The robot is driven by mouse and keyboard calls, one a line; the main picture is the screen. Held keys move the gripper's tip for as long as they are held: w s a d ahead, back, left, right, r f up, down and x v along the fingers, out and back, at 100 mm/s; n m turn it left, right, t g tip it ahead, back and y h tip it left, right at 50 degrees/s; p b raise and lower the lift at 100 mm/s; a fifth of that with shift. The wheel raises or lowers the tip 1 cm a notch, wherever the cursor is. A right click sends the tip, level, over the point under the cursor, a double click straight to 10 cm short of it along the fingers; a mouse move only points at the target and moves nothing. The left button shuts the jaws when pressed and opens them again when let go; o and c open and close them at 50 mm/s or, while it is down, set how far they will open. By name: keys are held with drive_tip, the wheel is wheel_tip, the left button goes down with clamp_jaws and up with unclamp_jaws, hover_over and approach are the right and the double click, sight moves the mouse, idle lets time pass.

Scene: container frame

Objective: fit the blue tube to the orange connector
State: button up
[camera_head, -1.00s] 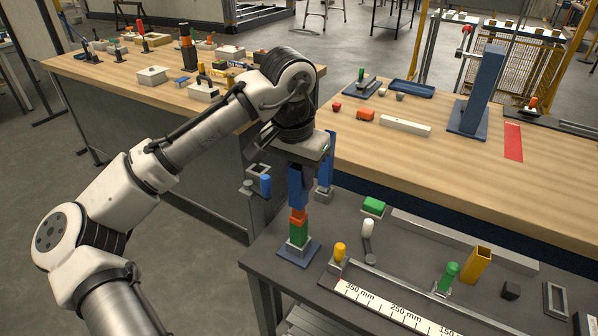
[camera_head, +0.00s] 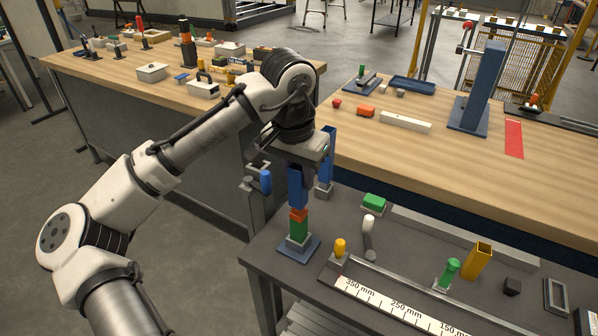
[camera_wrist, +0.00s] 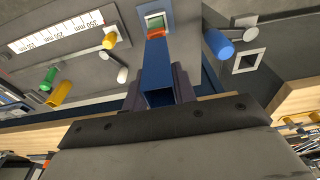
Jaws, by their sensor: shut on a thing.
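The blue tube (camera_head: 296,188) is upright in my gripper (camera_head: 300,170), which is shut on its upper part. In the wrist view the tube (camera_wrist: 157,68) stands between my two dark fingers (camera_wrist: 159,88). The orange connector (camera_head: 298,216) is directly below the tube, on top of a green piece (camera_head: 298,230) on a stand with a blue base plate (camera_head: 298,250). The tube's lower end is at the connector's top; I cannot tell whether it is seated or only close above. In the wrist view the tube partly hides the connector.
A blue cylinder on a grey holder (camera_head: 264,181) stands left of the stack, and another blue post (camera_head: 327,155) close behind it.

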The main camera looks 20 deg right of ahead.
drive_tip(key=shift+f+b, duration=0.45)
drive_tip(key=shift+f, duration=0.65)
idle(0.3)
drive_tip(key=o, duration=1.6)
drive_tip(key=shift+o, duration=0.2)
drive_tip(key=shift+r, duration=0.1)
wheel_tip(320, 180, up, 7)
drive_tip(key=p, duration=0.6)
drive_tip(key=shift+p, duration=0.3)
